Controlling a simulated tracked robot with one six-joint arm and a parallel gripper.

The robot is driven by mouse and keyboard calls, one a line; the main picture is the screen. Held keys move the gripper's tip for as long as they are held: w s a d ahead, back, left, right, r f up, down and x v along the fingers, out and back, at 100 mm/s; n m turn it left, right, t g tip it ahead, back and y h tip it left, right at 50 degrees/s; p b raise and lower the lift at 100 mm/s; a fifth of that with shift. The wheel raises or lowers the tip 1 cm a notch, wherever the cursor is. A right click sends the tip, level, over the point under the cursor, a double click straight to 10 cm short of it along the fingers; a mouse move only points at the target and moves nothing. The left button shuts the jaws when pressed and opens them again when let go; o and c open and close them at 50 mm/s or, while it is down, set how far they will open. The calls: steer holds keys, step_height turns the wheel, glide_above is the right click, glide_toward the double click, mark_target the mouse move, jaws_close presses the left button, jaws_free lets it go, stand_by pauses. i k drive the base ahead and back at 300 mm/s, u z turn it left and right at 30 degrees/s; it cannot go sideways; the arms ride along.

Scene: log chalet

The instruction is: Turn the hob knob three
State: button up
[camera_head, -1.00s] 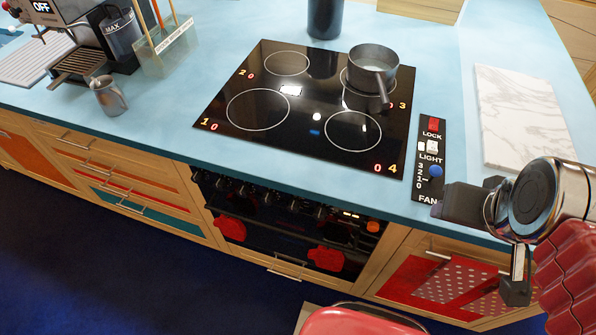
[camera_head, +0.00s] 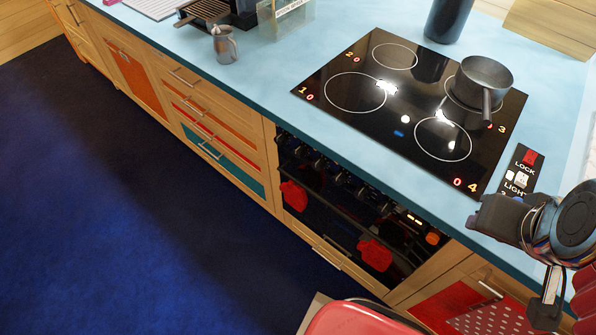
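A row of several dark hob knobs (camera_head: 338,175) runs along the top of the black oven front (camera_head: 340,212), below the counter edge. Their numbers are too small to read, so I cannot tell which is three. The black glass hob (camera_head: 400,112) lies above, with red markings 1, 2, 3 and 4 at its zones. A dark saucepan (camera_head: 484,78) stands on the zone by the 3. My gripper (camera_head: 520,262) is at the right, in front of the counter edge, right of the knobs and apart from them. Its two dark fingers are spread and nothing shows between them.
A control strip (camera_head: 521,172) with LOCK and LIGHT switches is beside the hob, partly hidden by my gripper. A metal jug (camera_head: 224,45) stands on the blue counter (camera_head: 290,65). A red seat (camera_head: 355,319) is at the bottom. Dark blue floor (camera_head: 120,210) is clear at the left.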

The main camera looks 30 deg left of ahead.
mark_target(318, 164)
steer(key=u, duration=0.7)
steer(key=k, duration=1.1)
steer(key=u, duration=0.4)
steer(key=i, duration=1)
